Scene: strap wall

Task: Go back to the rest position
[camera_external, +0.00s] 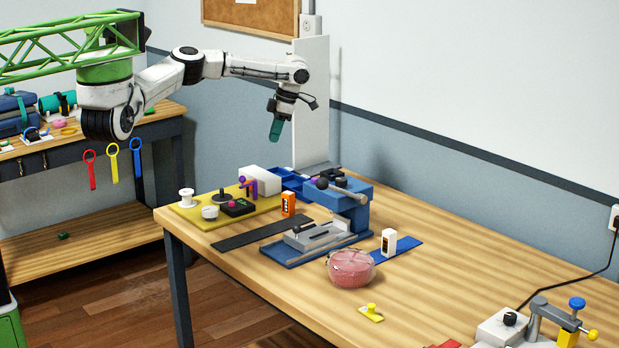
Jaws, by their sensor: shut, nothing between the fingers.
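My gripper (276,129) hangs at the end of my white arm, high above the far left part of the wooden table (480,240). Its green fingers point down and look shut, with nothing seen in them. It is apart from everything on the table. The tall white panel (311,100) stands behind and to the right of it. Below it, well clear, are the white block (260,180) and the blue tray (293,180).
A blue press-like fixture (340,205) stands mid-table, with a pink bowl (351,268) in front. A side bench (150,118) is at left, with hanging coloured straps (114,165). Clamp-like hardware (545,320) sits at front right. The table's right side is mostly clear.

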